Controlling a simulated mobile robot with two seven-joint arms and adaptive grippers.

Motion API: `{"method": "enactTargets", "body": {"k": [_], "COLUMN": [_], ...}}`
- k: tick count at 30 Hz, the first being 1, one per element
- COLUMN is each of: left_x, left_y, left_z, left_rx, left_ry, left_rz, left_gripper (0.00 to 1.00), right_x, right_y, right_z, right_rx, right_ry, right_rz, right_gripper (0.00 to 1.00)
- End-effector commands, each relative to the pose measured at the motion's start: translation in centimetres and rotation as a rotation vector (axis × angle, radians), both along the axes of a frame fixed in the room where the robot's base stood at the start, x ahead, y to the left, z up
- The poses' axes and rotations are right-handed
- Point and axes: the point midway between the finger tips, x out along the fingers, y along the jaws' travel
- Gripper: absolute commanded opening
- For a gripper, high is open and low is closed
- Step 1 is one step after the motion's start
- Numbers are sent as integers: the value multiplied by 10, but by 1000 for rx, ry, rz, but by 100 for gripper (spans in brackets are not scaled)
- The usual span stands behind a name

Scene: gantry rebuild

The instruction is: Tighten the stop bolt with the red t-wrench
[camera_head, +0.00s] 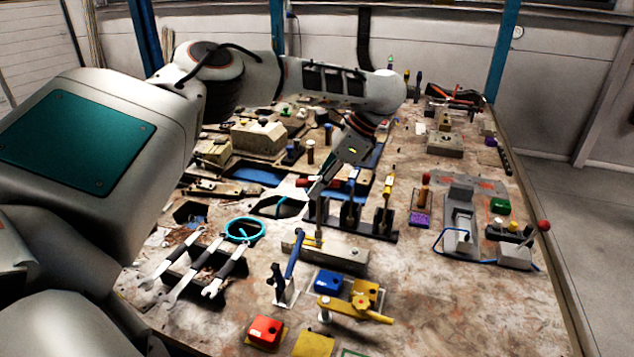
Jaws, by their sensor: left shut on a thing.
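My left gripper (318,188) comes down from above at the tool rack (372,232) in the middle of the table. It is shut on the red t-wrench (303,182), whose red handle end shows beside the fingers. The wrench is upright at the rack's left slot; I cannot tell whether it is still seated there. A blue-handled wrench (352,187) and a yellow-handled wrench (387,187) stand upright in the rack to its right. I cannot make out the stop bolt for sure. My right gripper is not in view.
A grey block (345,257) lies in front of the rack. Open-end wrenches (185,268) rest on a holder at left, by a teal ring (245,230). A red block (265,331) and a yellow lever (355,312) are at the front. A fixture with a red-knobbed lever (544,226) is at right.

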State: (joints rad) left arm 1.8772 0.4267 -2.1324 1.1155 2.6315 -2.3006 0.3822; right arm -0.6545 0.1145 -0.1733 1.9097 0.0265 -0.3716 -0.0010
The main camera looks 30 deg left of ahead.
Motion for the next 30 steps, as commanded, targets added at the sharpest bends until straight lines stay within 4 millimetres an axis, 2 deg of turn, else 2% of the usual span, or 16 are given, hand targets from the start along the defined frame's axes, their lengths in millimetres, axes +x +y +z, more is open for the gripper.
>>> {"method": "enactTargets", "body": {"k": [12, 30], "left_x": [0, 0], "left_y": [0, 0], "left_z": [1, -6], "left_rx": [0, 0], "left_ry": [-2, -2], "left_rz": [0, 0], "left_gripper": [0, 0], "right_x": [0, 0], "right_y": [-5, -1], "right_z": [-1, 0], "right_rx": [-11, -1], "right_ry": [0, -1], "right_rz": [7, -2], "right_gripper": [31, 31]}}
